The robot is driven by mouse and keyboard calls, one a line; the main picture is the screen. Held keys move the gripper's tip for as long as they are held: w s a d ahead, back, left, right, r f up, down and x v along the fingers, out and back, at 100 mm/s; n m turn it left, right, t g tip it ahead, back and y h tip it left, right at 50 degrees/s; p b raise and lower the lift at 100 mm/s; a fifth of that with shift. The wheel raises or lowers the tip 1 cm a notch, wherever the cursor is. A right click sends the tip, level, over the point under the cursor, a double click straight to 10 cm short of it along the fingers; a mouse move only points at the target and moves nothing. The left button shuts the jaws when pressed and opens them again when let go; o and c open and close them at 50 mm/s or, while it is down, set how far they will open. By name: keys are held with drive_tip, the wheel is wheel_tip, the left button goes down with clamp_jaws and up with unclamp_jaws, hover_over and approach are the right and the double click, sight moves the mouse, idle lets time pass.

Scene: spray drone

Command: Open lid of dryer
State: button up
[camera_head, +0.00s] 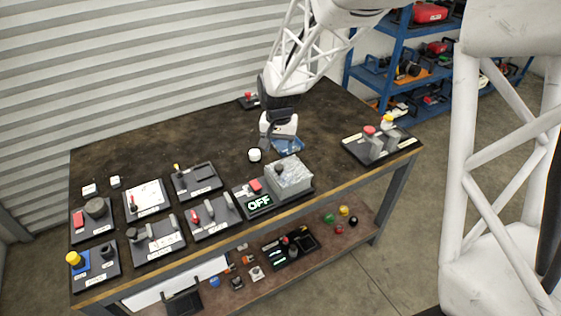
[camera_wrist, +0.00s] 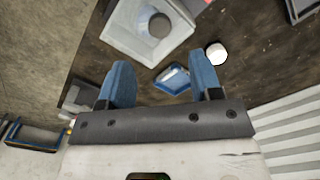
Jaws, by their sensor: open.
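The dryer (camera_head: 262,204) appears to be the unit with the green "OFF" display and a red button, near the front edge of the bench. Its grey, boxy lid (camera_head: 290,183) is down on the base and has a dark round knob on top. In the wrist view the lid (camera_wrist: 125,38) is at the upper middle, beyond my fingertips. My gripper (camera_wrist: 162,80) is open and empty, with its two blue fingers apart. In the head view it is above the bench, behind the dryer and apart from it.
A small blue-rimmed tray (camera_wrist: 172,78) and a white round piece (camera_wrist: 215,53) lie near my fingers. Several switch and button panels (camera_head: 148,200) fill the bench's left side. Another panel (camera_head: 378,146) stands at right. The back of the bench is mostly clear.

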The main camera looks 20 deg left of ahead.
sight(279, 166)
idle(0.3)
drive_tip(key=shift+f, duration=3.85)
